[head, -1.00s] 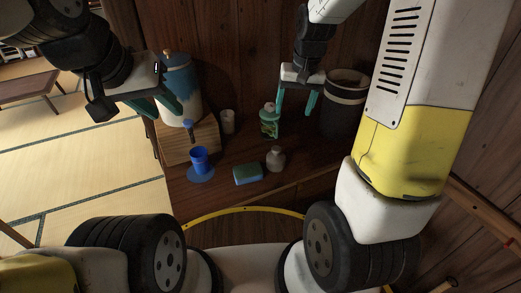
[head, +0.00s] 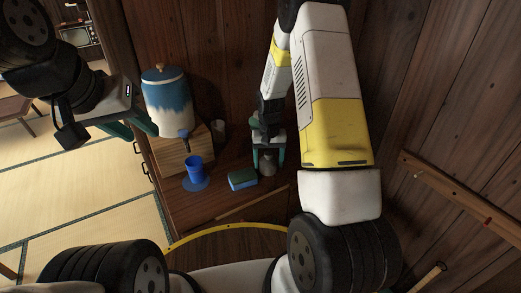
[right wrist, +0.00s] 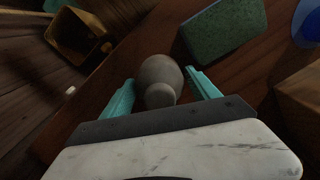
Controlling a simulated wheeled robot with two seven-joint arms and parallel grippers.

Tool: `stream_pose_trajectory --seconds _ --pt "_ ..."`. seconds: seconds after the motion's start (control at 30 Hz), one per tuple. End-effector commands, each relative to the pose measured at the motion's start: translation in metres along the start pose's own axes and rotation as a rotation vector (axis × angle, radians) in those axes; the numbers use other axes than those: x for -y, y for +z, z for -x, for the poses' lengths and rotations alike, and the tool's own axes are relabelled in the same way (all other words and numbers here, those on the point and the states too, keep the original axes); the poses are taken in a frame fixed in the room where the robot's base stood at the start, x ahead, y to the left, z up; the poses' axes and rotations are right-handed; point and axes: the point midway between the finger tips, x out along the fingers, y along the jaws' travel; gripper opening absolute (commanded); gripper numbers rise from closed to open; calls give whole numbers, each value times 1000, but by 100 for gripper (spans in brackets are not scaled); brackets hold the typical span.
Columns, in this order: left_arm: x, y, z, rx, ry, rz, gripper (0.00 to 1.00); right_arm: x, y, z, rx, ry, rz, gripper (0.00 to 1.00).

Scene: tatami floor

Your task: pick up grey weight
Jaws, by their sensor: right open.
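The grey weight (head: 268,166) stands on the dark wooden surface, partly hidden by my right gripper in the head view. In the right wrist view the weight (right wrist: 158,78) is rounded, with a small knob toward the camera. My right gripper (head: 268,158) is open and points down over it. In the right wrist view its teal fingers (right wrist: 162,84) lie on either side of the weight, with a slight gap visible, wider on the right. My left gripper (head: 132,127) hangs at the left, open and empty, near the blue and white jar.
A blue and green sponge (head: 242,179) lies just left of the weight. A blue-white dispenser (head: 167,100) stands on a wooden box (head: 180,160). A dark container (right wrist: 82,42) is nearby. A wooden wall is behind.

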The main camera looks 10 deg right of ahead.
Motion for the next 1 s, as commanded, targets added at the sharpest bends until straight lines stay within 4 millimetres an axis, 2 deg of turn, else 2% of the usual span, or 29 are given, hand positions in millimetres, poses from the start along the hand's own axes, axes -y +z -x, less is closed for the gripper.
stream_pose_trajectory --seconds 0.1,0.37,0.7,0.73,1.0 --pt "0 0 0 0 0 0 36 0 0 -12 1 0 0 70" --pt "0 0 0 0 0 0 36 0 0 -14 -2 -1 0 70" --pt "0 0 0 0 0 0 36 0 0 -14 -1 -1 0 3" --pt "0 0 0 0 0 0 36 0 0 -14 -1 -1 0 0" --pt "0 0 0 0 0 0 36 0 -2 -12 -4 -1 0 0"
